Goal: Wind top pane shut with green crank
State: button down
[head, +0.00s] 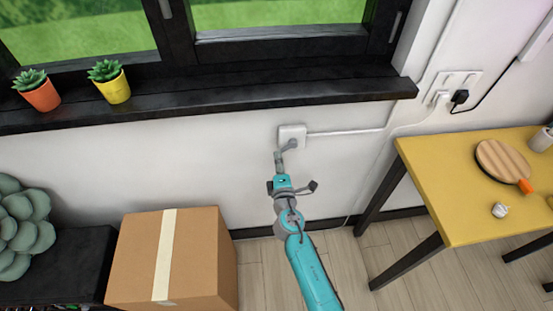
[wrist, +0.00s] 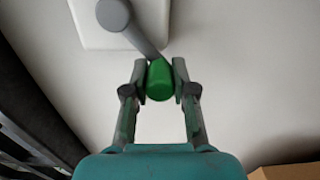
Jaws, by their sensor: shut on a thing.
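The green crank knob (wrist: 159,80) sits between the fingers of my gripper (wrist: 159,84) in the wrist view, and the fingers are shut on it. A grey crank arm (wrist: 143,36) runs from the knob up and left to a round grey hub (wrist: 113,14) on a white wall plate (wrist: 77,26). In the head view, the white plate (head: 291,133) is on the wall below the sill, with my gripper (head: 280,158) just below it. The knob is hidden there. The window (head: 185,35) shows only its lower part; the top pane is out of view.
A black sill (head: 220,100) juts out above my gripper, with an orange pot (head: 41,96) and a yellow pot (head: 116,90) on it. A cardboard box (head: 200,255) stands at lower left, a yellow table (head: 450,190) at right. Floor shows between them.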

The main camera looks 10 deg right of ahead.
jog(key=shift+d+f+n, duration=0.15)
jog(key=shift+f+n, duration=0.15)
jog(key=shift+n, duration=0.2)
jog(key=shift+d, duration=0.1)
jog(key=c, duration=0.9)
grip_release()
jog(key=shift+f, duration=0.1)
jog(key=shift+s, duration=0.1)
jog(key=s, duration=1.1)
jog(key=shift+s, duration=0.4)
